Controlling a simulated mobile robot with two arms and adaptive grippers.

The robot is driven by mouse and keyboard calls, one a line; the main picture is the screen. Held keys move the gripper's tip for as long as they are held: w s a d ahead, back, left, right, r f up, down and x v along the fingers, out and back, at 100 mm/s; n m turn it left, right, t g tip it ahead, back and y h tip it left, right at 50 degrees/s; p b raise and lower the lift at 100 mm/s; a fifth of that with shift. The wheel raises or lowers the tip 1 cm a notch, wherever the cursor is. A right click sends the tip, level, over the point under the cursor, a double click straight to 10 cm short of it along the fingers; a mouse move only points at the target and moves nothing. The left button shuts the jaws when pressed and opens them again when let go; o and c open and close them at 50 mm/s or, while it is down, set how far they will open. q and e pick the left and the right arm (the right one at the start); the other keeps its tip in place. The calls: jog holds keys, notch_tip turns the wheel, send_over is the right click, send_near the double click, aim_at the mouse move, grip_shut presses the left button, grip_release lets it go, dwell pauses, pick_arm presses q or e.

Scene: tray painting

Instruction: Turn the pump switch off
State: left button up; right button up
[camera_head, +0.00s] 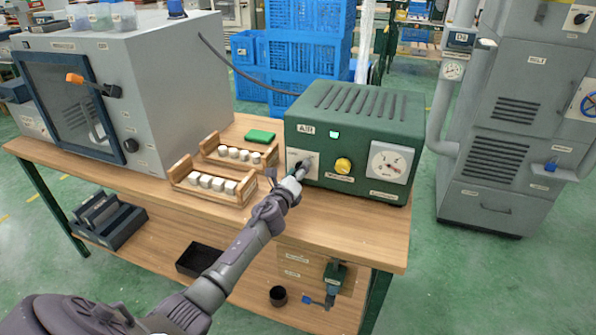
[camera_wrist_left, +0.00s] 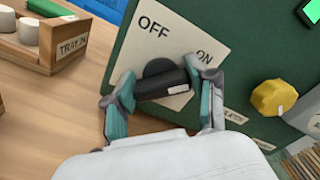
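The pump switch (camera_wrist_left: 162,80) is a black knob on a pale plate (camera_wrist_left: 180,32) marked OFF at left and ON at right. It is on the front of the green AIR box (camera_head: 358,112). My left gripper (camera_head: 303,166) is at the switch. In the left wrist view, the fingers of my left gripper (camera_wrist_left: 161,82) stand wide apart, one on each side of the knob; I cannot tell whether they touch it. The knob's exact setting is hard to read. A small green light (camera_head: 334,134) glows on the box. My right gripper is not in view.
A yellow knob (camera_head: 343,165) and a gauge (camera_head: 390,161) are right of the switch. Wooden racks of white pieces (camera_head: 212,184) and a green block (camera_head: 259,136) are left of the box. A grey cabinet (camera_head: 185,80) stands at the bench's left end.

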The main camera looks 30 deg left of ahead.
pick_arm(q)
jog(key=shift+c, duration=1)
jog(key=shift+f+n, duration=0.1)
jog(key=shift+n, duration=0.3)
jog(key=n, duration=0.2)
jog(key=shift+n+b, duration=0.3)
jog(key=shift+n, duration=0.1)
jog(key=n, duration=0.5)
jog(key=shift+f, duration=0.15)
jog(key=n, duration=0.5)
jog(key=shift+f+n, duration=0.1)
jog(key=shift+n, duration=0.3)
jog(key=shift+f+n, duration=0.1)
jog(key=shift+n, duration=1.7)
